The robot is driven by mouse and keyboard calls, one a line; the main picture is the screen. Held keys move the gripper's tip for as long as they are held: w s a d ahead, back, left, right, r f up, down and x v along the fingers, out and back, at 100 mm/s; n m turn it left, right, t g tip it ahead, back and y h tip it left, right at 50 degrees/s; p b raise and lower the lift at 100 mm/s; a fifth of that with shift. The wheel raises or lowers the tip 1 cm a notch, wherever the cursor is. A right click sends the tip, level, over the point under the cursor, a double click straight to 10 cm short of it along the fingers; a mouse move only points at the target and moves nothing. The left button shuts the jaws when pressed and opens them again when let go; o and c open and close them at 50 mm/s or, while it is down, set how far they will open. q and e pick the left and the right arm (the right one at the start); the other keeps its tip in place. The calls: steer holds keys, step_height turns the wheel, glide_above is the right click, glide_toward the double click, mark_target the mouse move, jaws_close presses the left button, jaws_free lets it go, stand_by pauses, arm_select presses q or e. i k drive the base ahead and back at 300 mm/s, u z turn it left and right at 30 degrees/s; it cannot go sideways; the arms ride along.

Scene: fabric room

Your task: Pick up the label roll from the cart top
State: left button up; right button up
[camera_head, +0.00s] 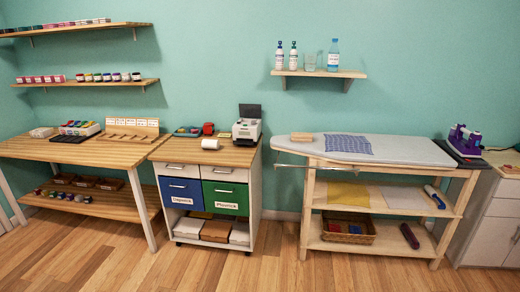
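The cart (217,154) has a wooden top and stands between the work table and the ironing board. A blue-and-red item (188,131) lies at the cart top's left back. Neither of my grippers is in view.
A work table (75,150) with trays and a wooden rack stands left of the cart. An ironing board (400,150) over a shelf unit stands to the right. Blue (180,193) and green (226,197) bins fill the cart front. Wooden floor (200,272) in front is clear.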

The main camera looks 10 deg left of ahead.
mark_target(206, 144)
steer(key=u, duration=1.15)
steer(key=i, duration=2.05)
steer(key=z, duration=0.55)
